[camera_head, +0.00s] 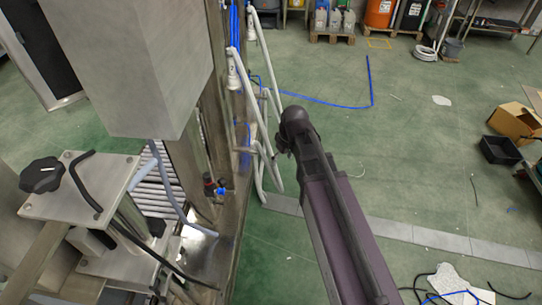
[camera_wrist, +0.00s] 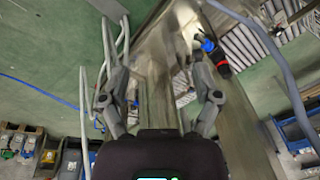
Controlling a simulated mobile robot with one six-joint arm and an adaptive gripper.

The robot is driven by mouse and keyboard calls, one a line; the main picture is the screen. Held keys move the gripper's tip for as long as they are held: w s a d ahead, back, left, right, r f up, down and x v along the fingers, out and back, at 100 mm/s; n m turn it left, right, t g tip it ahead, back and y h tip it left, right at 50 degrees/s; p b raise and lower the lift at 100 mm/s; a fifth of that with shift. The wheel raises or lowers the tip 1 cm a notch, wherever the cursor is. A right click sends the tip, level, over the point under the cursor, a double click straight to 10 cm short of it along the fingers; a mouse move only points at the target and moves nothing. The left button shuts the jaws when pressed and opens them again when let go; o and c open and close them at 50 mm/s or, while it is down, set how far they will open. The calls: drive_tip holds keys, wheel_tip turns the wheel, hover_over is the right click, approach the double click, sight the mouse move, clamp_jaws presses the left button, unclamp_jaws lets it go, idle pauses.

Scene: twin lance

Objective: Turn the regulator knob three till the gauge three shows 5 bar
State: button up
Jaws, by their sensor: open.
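My gripper (camera_wrist: 160,88) is open and empty in the wrist view, its two fingers wide apart in front of a blurred metal frame post. In the head view my arm reaches up from the bottom, and the gripper itself is mostly hidden at its far end. A small blue, black and red fitting (camera_wrist: 213,55) lies beyond the right finger, apart from it. It also shows low on the frame in the head view (camera_head: 214,188). I cannot tell whether it is the regulator knob three. No readable gauge shows in either view.
A black star-shaped knob (camera_head: 42,175) sits on a metal plate at left. A large grey box (camera_head: 130,60) hangs above. White pipes (camera_head: 262,100) stand along the frame, close to my arm's end. Green floor (camera_head: 420,160) is open at right, with a cardboard box (camera_head: 518,122) and black crate (camera_head: 500,150).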

drive_tip(key=s+d+m+h, duration=0.2)
drive_tip(key=s+d+m, duration=0.5)
drive_tip(key=d, duration=0.7)
drive_tip(key=shift+s+d+f+g, duration=0.15)
drive_tip(key=shift+s+d+g, duration=0.2)
drive_tip(key=shift+s, duration=0.55)
drive_tip(key=shift+c, duration=0.2)
drive_tip(key=c, duration=0.3)
drive_tip(key=shift+s, duration=0.15)
